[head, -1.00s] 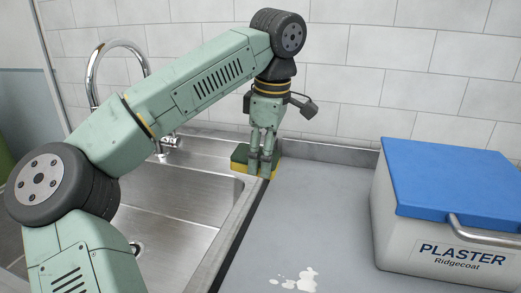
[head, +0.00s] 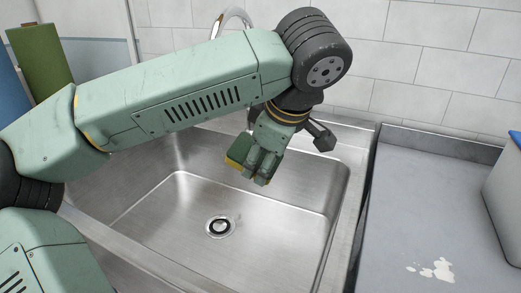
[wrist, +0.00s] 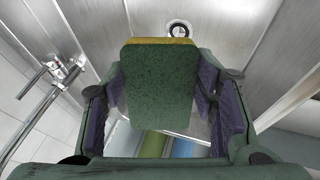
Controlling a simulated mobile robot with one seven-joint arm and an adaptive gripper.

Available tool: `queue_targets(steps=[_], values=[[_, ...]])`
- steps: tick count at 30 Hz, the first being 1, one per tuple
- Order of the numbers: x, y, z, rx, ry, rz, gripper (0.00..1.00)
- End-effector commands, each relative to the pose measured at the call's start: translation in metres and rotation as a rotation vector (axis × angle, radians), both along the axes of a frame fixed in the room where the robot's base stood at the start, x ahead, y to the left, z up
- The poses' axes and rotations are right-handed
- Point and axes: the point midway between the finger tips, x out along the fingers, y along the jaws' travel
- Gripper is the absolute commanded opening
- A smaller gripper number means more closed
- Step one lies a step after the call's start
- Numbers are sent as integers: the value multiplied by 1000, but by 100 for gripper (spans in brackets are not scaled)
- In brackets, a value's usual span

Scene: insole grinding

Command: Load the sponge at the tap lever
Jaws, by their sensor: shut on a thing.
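My gripper (head: 262,177) is shut on the sponge and holds it above the sink basin. The sponge (head: 239,150) is green with a yellow layer, and shows tilted at the left of the fingers. In the wrist view the sponge (wrist: 158,88) sits between the two finger pads, its green face toward the camera and a yellow strip at the far edge. The tap's curved spout (head: 236,16) shows behind my arm, which hides the rest of it. In the wrist view the tap fittings (wrist: 62,72) are at the left, apart from the sponge; I cannot tell for certain which part is the lever.
The steel sink (head: 285,240) lies below, with a round drain (head: 219,226). A grey counter (head: 420,215) at the right has a white spill (head: 435,268) and a pale bin (head: 506,195) on it. A green roll (head: 42,58) stands at the far left.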

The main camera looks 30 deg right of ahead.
Motion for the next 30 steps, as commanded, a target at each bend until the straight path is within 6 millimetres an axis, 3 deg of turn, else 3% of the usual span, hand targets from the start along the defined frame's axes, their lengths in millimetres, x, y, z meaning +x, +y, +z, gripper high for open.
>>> queue_targets(steps=[8,30], values=[[10,-1,-3,0,-4,-3,31],[82,-4,-17,0,-3,-3,31]])
